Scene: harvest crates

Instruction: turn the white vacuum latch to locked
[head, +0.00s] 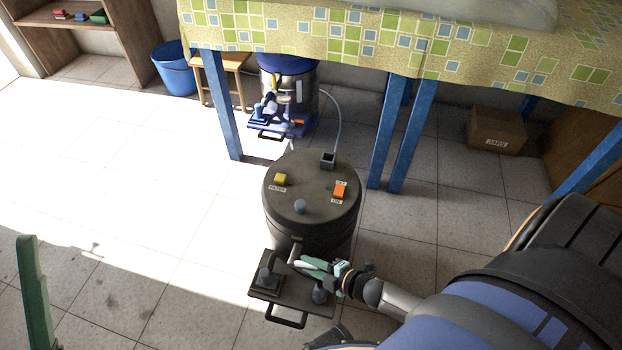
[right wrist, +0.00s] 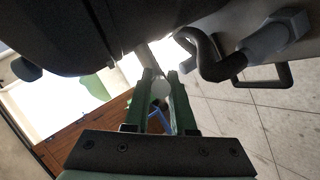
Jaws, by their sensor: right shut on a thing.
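The dark grey vacuum (head: 312,195) stands upright on the floor in the middle of the head view. My right gripper (head: 308,264) is at its near side, just below the rim. In the right wrist view its green fingers (right wrist: 161,82) are closed around a pale, rounded piece, the white latch (right wrist: 160,91). The fingers and dark body hide much of the latch, so I cannot read its angle. A green finger, apparently of my left gripper (head: 33,290), shows at the lower left edge, away from the vacuum; its opening is not clear.
The vacuum's top carries a yellow button (head: 280,178), an orange switch (head: 340,190) and a grey knob (head: 300,206). A plate with a handle (head: 285,320) juts out in front. Behind are blue table legs (head: 400,140) and another vacuum (head: 288,85). Floor at left is clear.

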